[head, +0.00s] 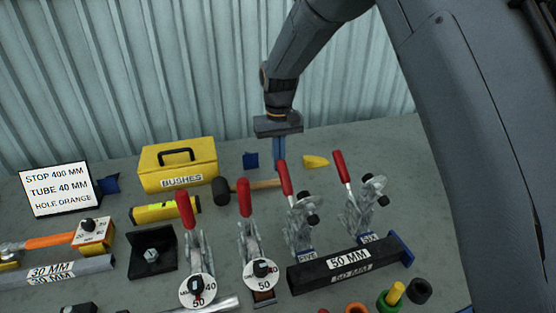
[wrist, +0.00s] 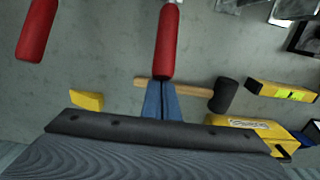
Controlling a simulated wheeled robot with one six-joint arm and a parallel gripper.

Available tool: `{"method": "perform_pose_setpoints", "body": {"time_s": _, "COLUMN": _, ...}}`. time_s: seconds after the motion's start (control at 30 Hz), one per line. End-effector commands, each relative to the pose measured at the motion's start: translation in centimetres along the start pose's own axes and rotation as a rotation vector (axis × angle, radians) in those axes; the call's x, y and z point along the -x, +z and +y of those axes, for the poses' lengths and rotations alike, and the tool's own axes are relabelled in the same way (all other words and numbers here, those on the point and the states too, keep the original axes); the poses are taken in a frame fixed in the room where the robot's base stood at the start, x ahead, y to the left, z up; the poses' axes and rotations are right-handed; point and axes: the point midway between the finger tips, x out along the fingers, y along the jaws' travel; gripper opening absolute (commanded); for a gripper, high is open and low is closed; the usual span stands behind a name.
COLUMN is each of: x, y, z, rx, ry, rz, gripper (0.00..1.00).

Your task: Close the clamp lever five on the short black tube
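The clamp labelled FIVE (head: 301,222) stands behind the short black tube (head: 350,264), which is marked 50 MM. Its red lever handle (head: 286,178) points up, tilted slightly left; it also shows in the wrist view (wrist: 168,42). My gripper (head: 279,163) points down just behind the handle's top. In the wrist view, my gripper's blue fingers (wrist: 163,88) lie together with only a thin line between them, and the handle's end is right at their tips. I cannot tell whether they touch it. The clamp labelled SIX (head: 366,208) stands to the right, its red handle (head: 342,166) also up.
Two more red-handled clamps (head: 245,198) (head: 187,210) stand to the left. A black-headed mallet (head: 222,190) and a yellow wedge (head: 316,161) lie behind clamp FIVE. A yellow BUSHES box (head: 178,164) stands at the back left. Coloured cylinders (head: 390,299) stand at the front right.

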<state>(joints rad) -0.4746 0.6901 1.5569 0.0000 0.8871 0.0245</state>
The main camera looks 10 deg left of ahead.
Motion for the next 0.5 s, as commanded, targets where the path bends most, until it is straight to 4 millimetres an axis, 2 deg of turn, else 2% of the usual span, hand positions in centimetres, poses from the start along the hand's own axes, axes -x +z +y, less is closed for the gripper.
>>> {"method": "perform_pose_setpoints", "body": {"time_s": 0.03, "x": -0.2, "y": 0.7, "z": 0.0, "rx": 0.0, "ry": 0.0, "rz": -0.016, "gripper": 0.0}}
{"method": "perform_pose_setpoints", "body": {"time_s": 0.5, "x": 1.7, "y": 2.5, "z": 0.0, "rx": 0.0, "ry": 0.0, "rz": -0.019, "gripper": 0.0}}
